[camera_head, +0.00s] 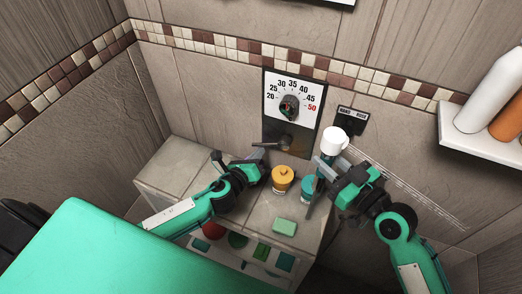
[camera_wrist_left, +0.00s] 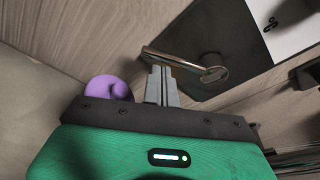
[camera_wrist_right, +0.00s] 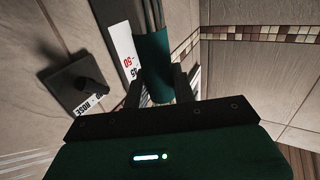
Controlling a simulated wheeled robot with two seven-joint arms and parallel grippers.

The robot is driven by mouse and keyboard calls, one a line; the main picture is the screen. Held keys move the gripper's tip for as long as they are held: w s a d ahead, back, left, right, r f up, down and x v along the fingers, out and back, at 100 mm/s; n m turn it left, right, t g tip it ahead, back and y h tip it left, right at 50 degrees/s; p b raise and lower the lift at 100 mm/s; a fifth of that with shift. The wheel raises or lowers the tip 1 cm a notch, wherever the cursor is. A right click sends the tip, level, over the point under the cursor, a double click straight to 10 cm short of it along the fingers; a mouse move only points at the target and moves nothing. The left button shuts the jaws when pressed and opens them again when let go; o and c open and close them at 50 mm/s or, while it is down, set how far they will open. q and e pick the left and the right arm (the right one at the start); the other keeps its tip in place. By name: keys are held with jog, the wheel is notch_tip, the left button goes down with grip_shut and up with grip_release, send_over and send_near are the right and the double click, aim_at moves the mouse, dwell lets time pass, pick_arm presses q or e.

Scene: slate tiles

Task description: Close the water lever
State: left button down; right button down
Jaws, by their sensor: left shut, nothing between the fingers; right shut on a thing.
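The water lever (camera_head: 268,144) is a dark metal bar on the panel below the temperature dial, pointing left from its pivot. In the left wrist view the lever (camera_wrist_left: 190,65) crosses just beyond my left fingertips. My left gripper (camera_head: 259,155) is shut and empty, with its tips (camera_wrist_left: 160,70) close to the lever's free end; I cannot tell whether they touch. My right gripper (camera_head: 322,166) is shut on a teal cylinder (camera_wrist_right: 153,65), which has grey strands or rods at its upper end in the right wrist view.
The dial (camera_head: 289,106) is above the lever. A yellow jar (camera_head: 283,179) and a green soap-like block (camera_head: 285,226) are on the tiled ledge. A white cylinder (camera_head: 334,138) is near my right gripper. A dark wall mount (camera_head: 350,125) is beside it. A shelf (camera_head: 480,147) holds bottles at right.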

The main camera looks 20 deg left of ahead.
pick_arm(q)
jog(key=shift+a+r+p, duration=0.2)
jog(key=shift+r+p, duration=0.3)
jog(key=shift+r, duration=0.1)
jog(key=shift+a+r+p, duration=0.2)
jog(key=shift+r+p, duration=0.3)
jog(key=shift+r, duration=0.05)
jog(key=shift+w+r, duration=0.1)
jog(key=shift+r, duration=0.1)
jog(key=shift+a, duration=0.1)
